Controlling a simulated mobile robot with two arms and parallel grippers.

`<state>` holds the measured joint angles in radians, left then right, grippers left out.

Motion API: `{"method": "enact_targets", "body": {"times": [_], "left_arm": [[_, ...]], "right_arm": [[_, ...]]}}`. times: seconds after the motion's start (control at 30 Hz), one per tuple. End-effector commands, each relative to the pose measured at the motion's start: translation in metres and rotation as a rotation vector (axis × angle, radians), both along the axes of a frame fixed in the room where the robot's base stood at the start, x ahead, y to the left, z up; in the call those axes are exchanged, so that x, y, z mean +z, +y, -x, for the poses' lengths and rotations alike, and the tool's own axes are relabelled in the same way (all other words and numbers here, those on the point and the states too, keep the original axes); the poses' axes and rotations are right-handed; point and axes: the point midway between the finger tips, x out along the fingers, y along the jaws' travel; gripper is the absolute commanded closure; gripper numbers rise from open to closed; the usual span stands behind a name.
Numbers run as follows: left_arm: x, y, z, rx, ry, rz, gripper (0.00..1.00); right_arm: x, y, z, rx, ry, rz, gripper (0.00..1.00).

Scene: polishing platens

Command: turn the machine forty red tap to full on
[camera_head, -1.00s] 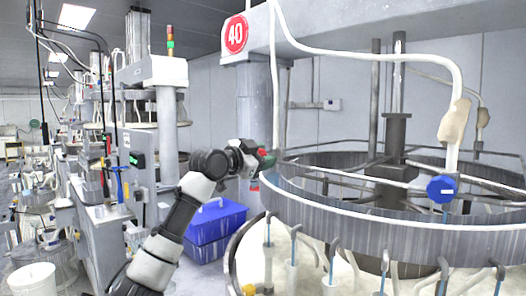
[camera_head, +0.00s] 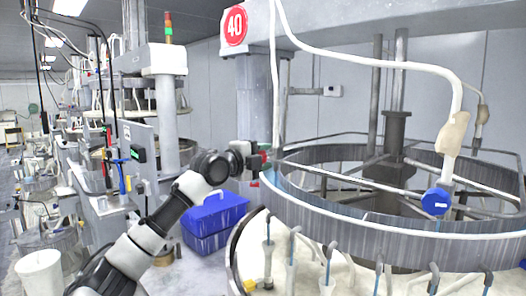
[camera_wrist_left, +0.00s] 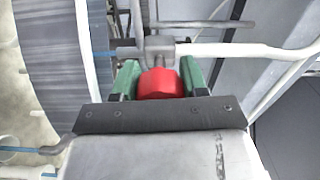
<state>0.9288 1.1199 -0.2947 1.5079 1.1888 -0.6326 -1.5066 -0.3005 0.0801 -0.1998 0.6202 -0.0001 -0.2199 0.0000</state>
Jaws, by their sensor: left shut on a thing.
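The red tap (camera_wrist_left: 160,84) sits between the two green fingers of my left gripper (camera_wrist_left: 158,80) in the left wrist view, and the gripper is shut on it. A grey valve body and pipe (camera_wrist_left: 160,50) lie just beyond the tap. In the head view my left gripper (camera_head: 262,160) reaches in from the left to the pipe beside the large ring, and mostly hides the tap. The red round sign reading 40 (camera_head: 236,26) is on the machine above. My right gripper is not in view.
The large grey ring (camera_head: 390,222) of the machine stands close to the right of the gripper. A white hose (camera_head: 370,62) hangs above it. A blue crate (camera_head: 214,222) sits below my left arm. Other machines line the left side.

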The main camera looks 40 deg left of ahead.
Motion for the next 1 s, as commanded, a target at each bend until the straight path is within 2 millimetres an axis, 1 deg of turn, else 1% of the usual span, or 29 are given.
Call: {"method": "enact_targets", "body": {"times": [0.03,0.1,0.4,0.7,1.0], "left_arm": [[0.001,0.000,0.000,0.000,0.003,-0.040,0.80],[0.001,0.000,0.000,0.001,-0.003,-0.095,0.80],[0.000,0.000,0.000,-0.001,-0.019,-0.266,0.80],[-0.002,-0.001,-0.001,-0.002,-0.024,-0.334,0.80],[-0.003,-0.001,-0.001,-0.002,-0.023,-0.341,0.80]], "right_arm": [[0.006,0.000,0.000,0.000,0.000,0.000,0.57],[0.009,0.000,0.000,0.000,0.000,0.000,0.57],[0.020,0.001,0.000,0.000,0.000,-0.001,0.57],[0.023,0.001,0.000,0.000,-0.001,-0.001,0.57],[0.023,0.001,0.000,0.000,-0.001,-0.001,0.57]]}}
